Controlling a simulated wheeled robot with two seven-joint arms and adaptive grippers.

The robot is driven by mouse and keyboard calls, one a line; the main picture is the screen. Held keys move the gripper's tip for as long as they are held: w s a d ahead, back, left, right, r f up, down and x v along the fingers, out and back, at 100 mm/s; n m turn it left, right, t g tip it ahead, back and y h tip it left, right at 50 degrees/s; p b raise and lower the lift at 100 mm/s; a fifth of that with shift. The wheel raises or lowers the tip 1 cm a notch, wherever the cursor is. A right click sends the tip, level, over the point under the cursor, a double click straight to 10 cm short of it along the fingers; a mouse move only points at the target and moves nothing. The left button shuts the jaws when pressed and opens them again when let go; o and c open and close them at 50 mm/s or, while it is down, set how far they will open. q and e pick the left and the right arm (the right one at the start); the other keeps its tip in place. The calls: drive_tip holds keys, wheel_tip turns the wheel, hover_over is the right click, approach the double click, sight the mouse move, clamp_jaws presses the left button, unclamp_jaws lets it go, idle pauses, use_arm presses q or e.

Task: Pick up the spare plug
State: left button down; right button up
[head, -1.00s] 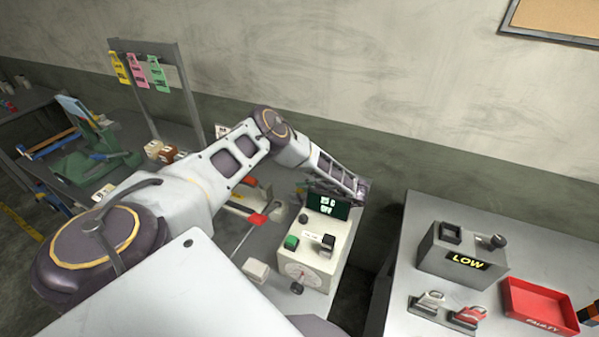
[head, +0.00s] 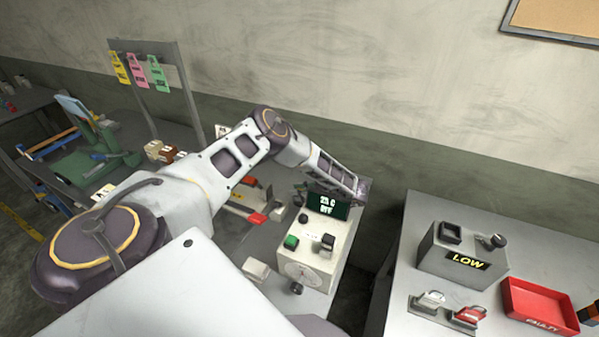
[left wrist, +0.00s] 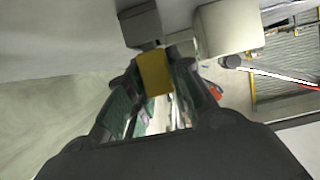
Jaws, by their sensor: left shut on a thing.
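My left arm reaches from the left across the bench, and its gripper (head: 361,189) is at the far side of the cream control box, partly hidden by the arm and the display. In the left wrist view, my left gripper (left wrist: 155,88) is shut on a yellow block (left wrist: 155,72) between its two fingers. I cannot tell whether this block is the spare plug. A white-topped piece (head: 430,300) and a red-topped piece (head: 467,316) sit on grey plates on the right bench. My right gripper is not in view.
The cream control box (head: 312,248) has a dark display (head: 328,205), a green button and a dial. A grey box (head: 462,258) reading LOW and a red tray (head: 540,306) marked FAULTY stand on the right bench. A dark gap (head: 352,300) separates the benches.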

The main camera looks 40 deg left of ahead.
use_arm(q)
drive_tip(key=shift+r, duration=0.15)
drive_tip(key=shift+r, duration=0.85)
drive_tip(key=shift+r+b, duration=0.7)
drive_tip(key=shift+r, duration=3.3)
